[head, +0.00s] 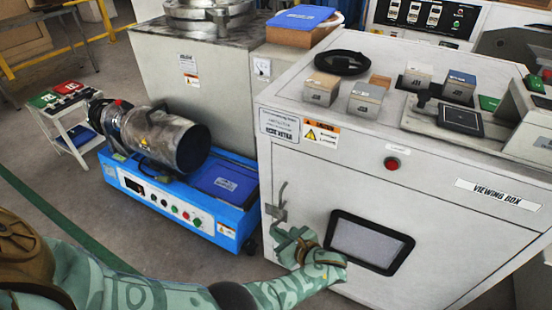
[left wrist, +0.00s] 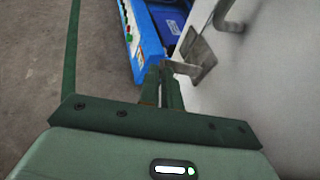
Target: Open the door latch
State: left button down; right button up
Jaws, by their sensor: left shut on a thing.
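The viewing box (head: 315,195) is a large white cabinet with a dark-framed window (head: 370,242) in its front door. The door latch (head: 277,211) is a small grey metal piece with a curved handle at the left edge of that front. It also shows in the left wrist view (left wrist: 196,56) as a metal plate with a bent rod. My left gripper (head: 281,228) is at the latch's lower end. In the left wrist view its fingers (left wrist: 165,78) are shut on a thin metal part of the latch. The fingers partly hide the grip. My right gripper is not in view.
A blue machine (head: 165,205) with a metal cylinder (head: 165,138) stands left of the cabinet. Several small blocks and a dark round ring (head: 342,62) lie on the cabinet top. A red button (head: 392,163) is above the window. Open floor lies at front left.

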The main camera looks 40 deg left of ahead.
pick_arm(q)
jog(key=shift+w+d+n+g, duration=0.2)
jog(key=shift+d+n+g, duration=0.1)
jog(key=shift+n+g, duration=0.2)
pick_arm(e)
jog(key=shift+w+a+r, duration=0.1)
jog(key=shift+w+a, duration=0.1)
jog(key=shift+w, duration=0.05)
pick_arm(q)
jog(key=shift+g, duration=0.3)
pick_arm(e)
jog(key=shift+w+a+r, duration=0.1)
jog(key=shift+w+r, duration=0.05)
pick_arm(q)
jog(key=c, duration=1.6)
grip_release()
jog(key=shift+w, duration=0.1)
